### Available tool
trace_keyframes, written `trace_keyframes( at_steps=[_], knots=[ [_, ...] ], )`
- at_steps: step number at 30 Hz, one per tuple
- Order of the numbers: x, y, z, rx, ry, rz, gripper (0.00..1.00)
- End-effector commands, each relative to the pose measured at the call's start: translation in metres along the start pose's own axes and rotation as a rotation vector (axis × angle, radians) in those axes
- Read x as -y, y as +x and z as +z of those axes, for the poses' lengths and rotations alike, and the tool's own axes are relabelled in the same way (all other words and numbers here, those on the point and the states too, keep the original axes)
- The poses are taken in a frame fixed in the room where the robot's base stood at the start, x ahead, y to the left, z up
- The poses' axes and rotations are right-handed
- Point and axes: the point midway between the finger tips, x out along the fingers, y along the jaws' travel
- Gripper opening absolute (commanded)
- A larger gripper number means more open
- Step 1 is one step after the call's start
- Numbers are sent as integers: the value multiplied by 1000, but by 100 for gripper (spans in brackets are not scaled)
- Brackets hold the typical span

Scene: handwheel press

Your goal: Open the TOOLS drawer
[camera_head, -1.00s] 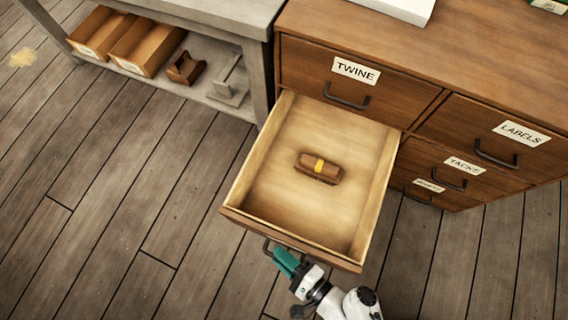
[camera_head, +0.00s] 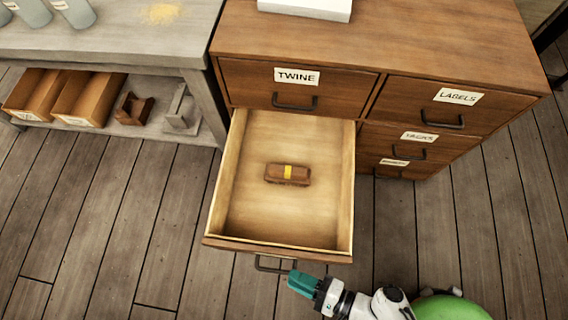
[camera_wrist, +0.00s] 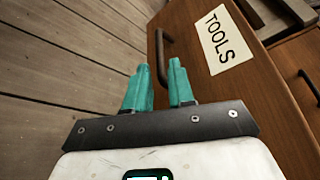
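The TOOLS drawer (camera_head: 230,243) is pulled well out of the wooden cabinet, below the TWINE drawer. A small brown block-like thing with a yellow band (camera_head: 287,174) lies inside it. Its front with the TOOLS label (camera_wrist: 225,39) shows in the wrist view. The dark drawer handle (camera_wrist: 160,50) lies just beyond my fingertips, in line with the gap between them; it also shows in the head view (camera_head: 272,268). My gripper (camera_wrist: 159,66) has its teal fingers apart, with nothing held. In the head view my gripper (camera_head: 292,277) is beside the handle's right end.
The TWINE drawer (camera_head: 340,92), the LABELS drawer (camera_head: 470,112) and the drawers below LABELS are shut. A grey workbench (camera_head: 140,45) with boxes on its lower shelf stands at left. The plank floor (camera_head: 120,220) in front is clear.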

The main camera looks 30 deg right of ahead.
Motion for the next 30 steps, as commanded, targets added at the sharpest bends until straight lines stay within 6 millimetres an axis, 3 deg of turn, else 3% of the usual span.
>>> trace_keyframes(
  at_steps=[3, 9, 30],
  knots=[
    [1, -21, 1, -1, 0, 1, 23],
    [0, -40, 0, -1, 0, 1, 23],
    [1, -44, 1, 0, -1, 0, 23]
  ],
)
